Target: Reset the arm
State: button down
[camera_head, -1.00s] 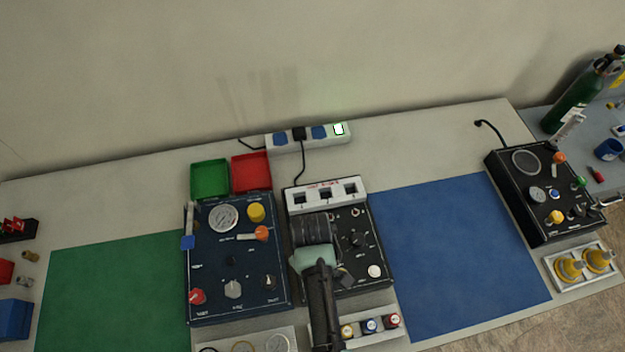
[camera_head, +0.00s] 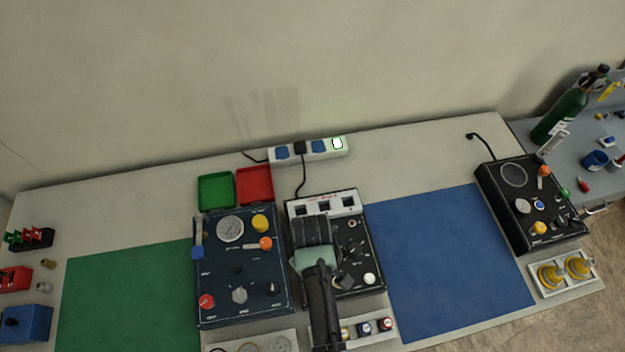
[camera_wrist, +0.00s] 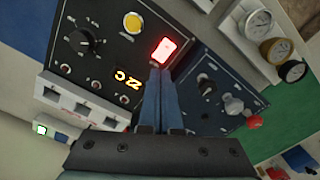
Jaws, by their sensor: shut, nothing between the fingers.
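My gripper (camera_wrist: 157,72) is shut and empty in the wrist view, its two blue-grey fingers pressed together. The fingertips show just below a lit red switch (camera_wrist: 163,50) on the black panel (camera_wrist: 75,70); I cannot tell whether they touch it. An orange display (camera_wrist: 128,78) glows beside them. In the head view my arm reaches over the middle black panel (camera_head: 372,262), covering part of it, and the fingertips are hard to make out.
A dark blue gauge panel (camera_head: 215,280) stands left of the black one. Red (camera_head: 254,184) and green (camera_head: 215,191) trays and a power strip (camera_head: 316,150) lie behind. Another black console (camera_head: 520,222) stands right. The green mat (camera_head: 125,300) and blue mat (camera_head: 445,265) are clear.

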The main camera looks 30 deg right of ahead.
dwell(0.6)
jog(key=w+r+m+t+h+b, duration=0.15)
jog(key=w+r+t+b, duration=0.55)
jog(key=w+r, duration=1.05)
jog(key=w+a+r+t+b, duration=0.1)
jog(key=w+a+r+t, duration=0.2)
jog(key=r, duration=0.5)
jog(key=w+r+t+b, duration=0.1)
jog(key=w+r+t, duration=0.2)
jog(key=r+t, duration=0.35)
jog(key=s+a+r+t+b, duration=0.2)
jog(key=s+r, duration=0.4)
jog(key=r, duration=0.4)
jog(key=s+a+r+m+t+y+b, duration=0.1)
jog(key=s+r+t, duration=0.4)
jog(key=r, duration=0.5)
jog(key=s+a+r+t+b, duration=0.3)
jog(key=s+r, duration=0.4)
jog(key=r, duration=0.3)
jog(key=shift+a+r+t, duration=0.2)
jog(key=shift+a+t, duration=0.25)
jog(key=shift+a, duration=0.6)
jog(key=shift+y, duration=0.25)
